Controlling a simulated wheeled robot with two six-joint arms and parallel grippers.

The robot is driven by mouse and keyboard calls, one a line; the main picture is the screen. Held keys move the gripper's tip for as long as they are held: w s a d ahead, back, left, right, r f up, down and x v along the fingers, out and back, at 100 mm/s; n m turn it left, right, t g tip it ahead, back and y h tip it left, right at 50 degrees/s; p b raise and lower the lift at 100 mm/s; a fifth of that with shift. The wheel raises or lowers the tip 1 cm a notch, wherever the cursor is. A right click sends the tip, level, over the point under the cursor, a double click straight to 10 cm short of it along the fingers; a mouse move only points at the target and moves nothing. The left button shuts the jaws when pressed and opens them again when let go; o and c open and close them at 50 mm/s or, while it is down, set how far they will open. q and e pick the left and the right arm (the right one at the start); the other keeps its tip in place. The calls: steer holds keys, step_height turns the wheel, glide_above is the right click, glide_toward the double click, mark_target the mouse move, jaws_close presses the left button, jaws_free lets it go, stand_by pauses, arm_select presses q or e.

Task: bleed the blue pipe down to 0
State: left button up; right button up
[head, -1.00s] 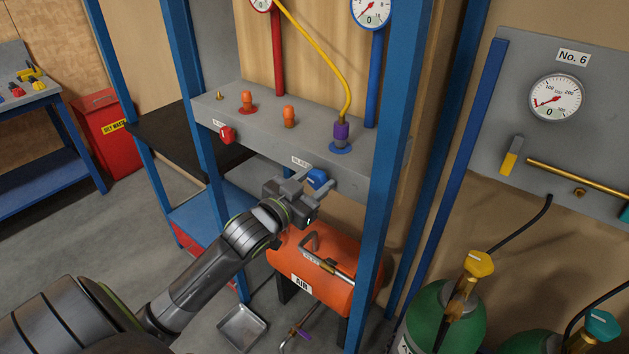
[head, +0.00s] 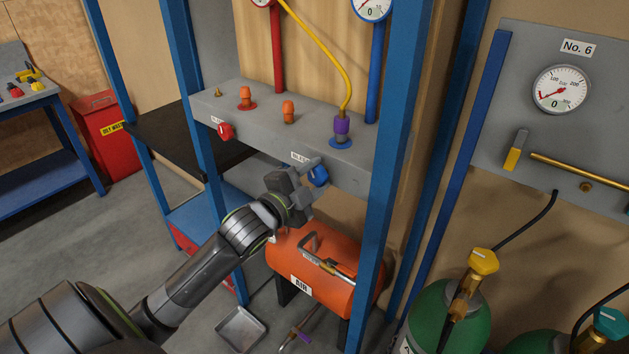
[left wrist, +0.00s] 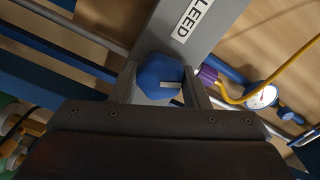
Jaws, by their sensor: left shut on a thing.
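The blue bleed knob (head: 318,175) is on the front face of the grey manifold (head: 345,165), below the blue pipe (head: 375,75). My left gripper (head: 309,180) is shut on this knob. In the left wrist view the faceted blue knob (left wrist: 158,76) sits between the two fingers, beside a label ending in "LEED". The blue pipe's gauge (head: 373,6) is cut off by the top edge of the head view. A small white gauge (left wrist: 262,97) shows in the left wrist view, too small to read. My right gripper is not in view.
A red knob (head: 226,131) is farther left on the manifold. A yellow hose (head: 325,55) runs to a purple fitting (head: 342,125) on its top. A blue post (head: 385,200) stands just right of my gripper. An orange air tank (head: 320,275) is below.

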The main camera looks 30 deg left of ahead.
arm_select(q)
steer(key=m+b, duration=0.1)
steer(key=m, duration=0.4)
steer(key=shift+b, duration=0.4)
stand_by(0.3)
steer(key=o, duration=1)
steer(key=shift+c, duration=0.2)
steer(key=shift+s+f, duration=0.1)
steer(key=shift+s, duration=0.2)
steer(key=s+a+p, duration=0.1)
steer(key=s+p, duration=0.2)
steer(key=s, duration=1.3)
steer(key=shift+s+a, duration=0.15)
steer(key=shift+s, duration=0.2)
